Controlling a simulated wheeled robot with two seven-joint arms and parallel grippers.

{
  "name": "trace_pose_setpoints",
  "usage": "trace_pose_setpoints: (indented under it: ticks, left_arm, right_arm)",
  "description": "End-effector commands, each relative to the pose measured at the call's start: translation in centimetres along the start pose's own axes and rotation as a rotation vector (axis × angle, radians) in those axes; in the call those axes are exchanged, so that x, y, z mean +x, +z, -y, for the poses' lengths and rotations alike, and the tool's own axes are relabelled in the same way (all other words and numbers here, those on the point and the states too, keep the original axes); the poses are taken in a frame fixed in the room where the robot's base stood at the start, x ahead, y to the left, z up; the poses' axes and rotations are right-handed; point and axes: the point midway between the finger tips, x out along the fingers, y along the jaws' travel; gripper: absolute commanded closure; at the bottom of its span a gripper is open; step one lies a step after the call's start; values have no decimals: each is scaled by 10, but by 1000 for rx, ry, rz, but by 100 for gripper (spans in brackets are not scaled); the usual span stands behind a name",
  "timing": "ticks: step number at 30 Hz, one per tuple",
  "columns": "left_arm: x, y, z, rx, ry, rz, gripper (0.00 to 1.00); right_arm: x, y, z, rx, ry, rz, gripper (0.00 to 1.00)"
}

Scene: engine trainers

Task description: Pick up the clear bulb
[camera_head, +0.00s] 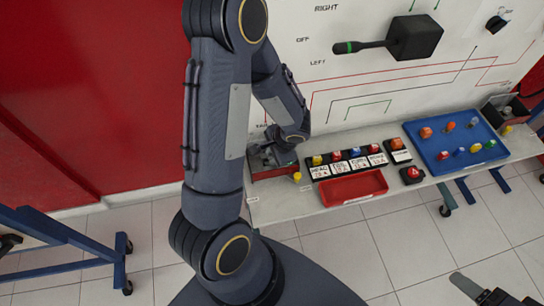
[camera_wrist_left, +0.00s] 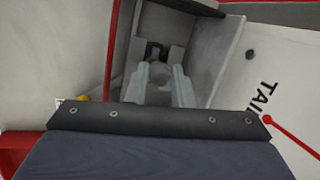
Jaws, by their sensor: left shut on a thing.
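My left arm reaches down to the open lamp housing (camera_head: 272,172) at the left end of the shelf. My left gripper (camera_head: 266,155) is small and partly hidden there. In the left wrist view its two pale fingers (camera_wrist_left: 163,80) reach into the grey housing (camera_wrist_left: 205,45). They are shut on the clear bulb (camera_wrist_left: 157,70), a pale rounded shape between the tips, in front of a dark socket part (camera_wrist_left: 154,50). I cannot tell whether the bulb is still seated in the socket. Part of my right gripper (camera_head: 488,292) shows at the lower right; its jaws are unclear.
The shelf holds a red tray (camera_head: 352,198), labelled boxes with coloured bulbs (camera_head: 345,160) and a blue tray (camera_head: 433,138) with several bulbs. A yellow bulb (camera_head: 297,177) stands beside the housing. The white panel (camera_head: 345,25) rises behind. The tiled floor in front is clear.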

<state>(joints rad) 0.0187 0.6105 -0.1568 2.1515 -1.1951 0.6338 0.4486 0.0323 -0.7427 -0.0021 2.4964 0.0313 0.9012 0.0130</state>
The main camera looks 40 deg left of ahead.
Motion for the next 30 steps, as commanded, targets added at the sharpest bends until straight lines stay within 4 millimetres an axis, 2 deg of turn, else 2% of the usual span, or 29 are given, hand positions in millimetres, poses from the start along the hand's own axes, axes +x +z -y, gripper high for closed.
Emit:
trace_pose_setpoints:
  ticks: [5, 11, 20, 24, 30]
  left_arm:
    - [-5, 1, 2, -1, -1, -1, 100]
    - [-31, 4, 10, -4, -3, -6, 100]
    - [-107, -4, -20, 3, -2, -8, 100]
    - [-129, -13, -48, 7, -1, -5, 100]
    - [-154, -20, -74, 4, -1, -2, 100]
  right_arm:
    - [0, 0, 0, 0, 0, 0, 32]
    - [1, 0, 0, 0, 0, 0, 32]
    - [0, 0, 0, 0, 0, 0, 32]
    - [6, 3, -3, 0, 0, 0, 32]
    - [10, 5, -4, 0, 0, 0, 32]
